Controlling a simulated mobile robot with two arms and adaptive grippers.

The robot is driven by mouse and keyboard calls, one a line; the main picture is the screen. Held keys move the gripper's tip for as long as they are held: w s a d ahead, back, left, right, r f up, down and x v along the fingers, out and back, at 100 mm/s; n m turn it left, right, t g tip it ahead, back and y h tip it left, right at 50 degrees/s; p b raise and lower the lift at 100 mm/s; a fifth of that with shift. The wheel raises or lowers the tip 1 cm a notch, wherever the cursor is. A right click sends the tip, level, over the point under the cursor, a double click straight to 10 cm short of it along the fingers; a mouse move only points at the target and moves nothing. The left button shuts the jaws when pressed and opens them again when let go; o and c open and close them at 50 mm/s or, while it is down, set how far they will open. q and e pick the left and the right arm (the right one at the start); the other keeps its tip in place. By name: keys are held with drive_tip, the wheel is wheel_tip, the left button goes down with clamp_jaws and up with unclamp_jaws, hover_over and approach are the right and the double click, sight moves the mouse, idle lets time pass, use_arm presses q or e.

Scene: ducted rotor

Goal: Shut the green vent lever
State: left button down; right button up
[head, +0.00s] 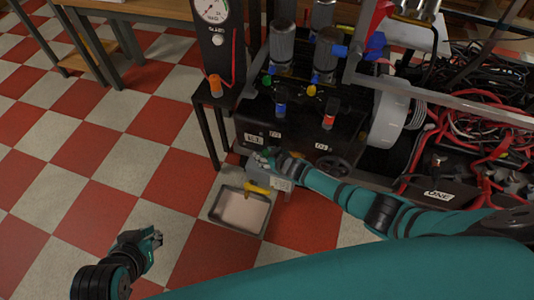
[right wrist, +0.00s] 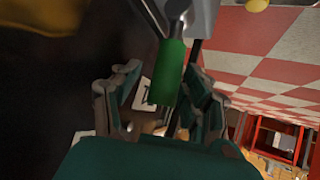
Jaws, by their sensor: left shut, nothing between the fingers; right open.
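The green vent lever (right wrist: 168,72) shows in the right wrist view as a green grip on a grey metal stem, with the grip lying between my right gripper's fingers. My right gripper (right wrist: 161,80) is open around it, and I cannot tell whether either finger touches it. In the head view my right gripper (head: 266,158) is at the front of the black machine (head: 300,140), and I cannot pick the lever out there from the green-dark fingers. My left gripper (head: 156,238) is shut and empty, above the floor at lower left.
A grey tray (head: 213,215) is on the floor below the machine, with a yellow handle (head: 257,187) by its back edge. Blue (head: 280,109) and red (head: 328,119) handles stick out of the machine above my right gripper.

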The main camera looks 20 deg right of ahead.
drive_tip(key=shift+v, duration=0.9)
drive_tip(key=v, duration=0.6)
drive_tip(key=shift+r, duration=0.1)
